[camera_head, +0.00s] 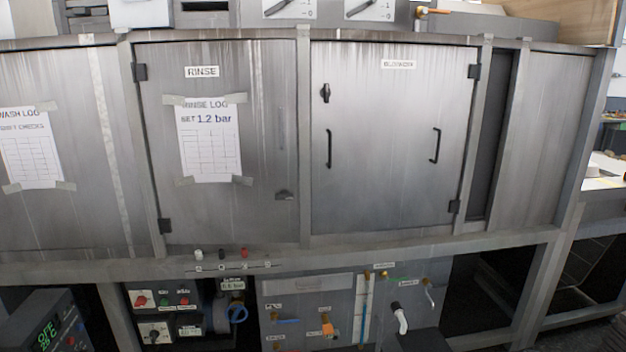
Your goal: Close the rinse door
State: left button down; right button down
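The rinse door (262,145) is the grey metal panel left of centre, under a "RINSE" label (202,72). It carries a taped paper log sheet (211,142) reading "1.2 bar".
The blower door (382,170), with two black handles, stands to the right and looks shut. A dark narrow opening (490,140) is beside it. Small knobs (222,253) sit on the ledge.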

aim_at(220, 116)
jog(key=z, duration=0.4)
jog(key=i, duration=0.8)
jog(key=u, duration=0.5)
jog(key=i, duration=0.55)
jog(key=u, duration=0.6)
